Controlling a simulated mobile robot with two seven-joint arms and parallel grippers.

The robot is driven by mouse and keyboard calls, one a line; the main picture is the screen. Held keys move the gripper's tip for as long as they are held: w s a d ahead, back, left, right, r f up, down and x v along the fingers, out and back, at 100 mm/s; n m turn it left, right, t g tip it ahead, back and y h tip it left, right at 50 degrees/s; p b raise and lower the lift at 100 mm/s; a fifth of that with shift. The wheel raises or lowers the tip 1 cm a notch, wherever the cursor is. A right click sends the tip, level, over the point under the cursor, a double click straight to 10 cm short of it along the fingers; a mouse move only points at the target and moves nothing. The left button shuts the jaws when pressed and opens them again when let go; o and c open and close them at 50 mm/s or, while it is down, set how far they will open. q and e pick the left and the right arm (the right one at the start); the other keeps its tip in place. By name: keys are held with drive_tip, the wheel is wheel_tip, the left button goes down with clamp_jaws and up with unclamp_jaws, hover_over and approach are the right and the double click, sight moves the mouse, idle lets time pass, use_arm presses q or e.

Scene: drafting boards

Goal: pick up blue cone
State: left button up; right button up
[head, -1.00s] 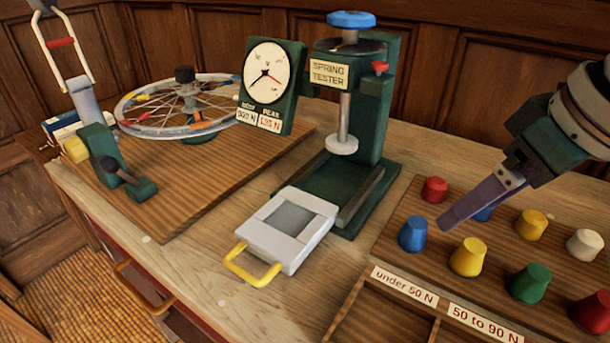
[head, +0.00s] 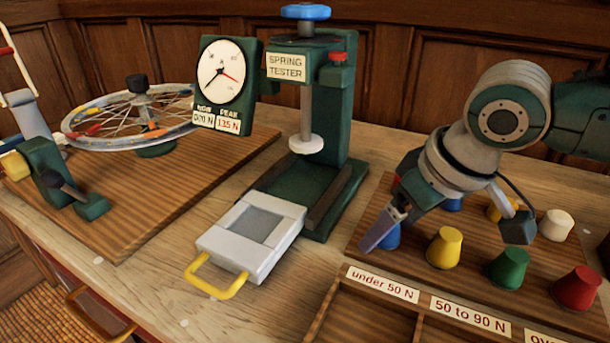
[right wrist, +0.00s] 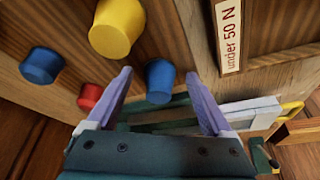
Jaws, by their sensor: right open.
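A blue cone (head: 392,240) stands at the front left of the cone board, partly hidden behind my right gripper (head: 380,226) in the head view. In the right wrist view this blue cone (right wrist: 160,84) shows between the two spread purple fingers of my right gripper (right wrist: 158,74). The gripper is open and holds nothing; I cannot tell whether a finger touches the cone. A second blue cone (head: 452,205) stands farther back, partly covered by my arm, and it also shows in the right wrist view (right wrist: 41,66). My left gripper is not in view.
Yellow (head: 444,247), green (head: 508,268), red (head: 576,288) and white (head: 556,225) cones stand close by. A red cone (right wrist: 90,97) is near the fingers. Labelled bins (head: 365,318) lie in front; the spring tester (head: 345,120) stands to the left.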

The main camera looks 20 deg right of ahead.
drive_tip(key=shift+c, duration=0.2)
clamp_jaws()
idle(0.5)
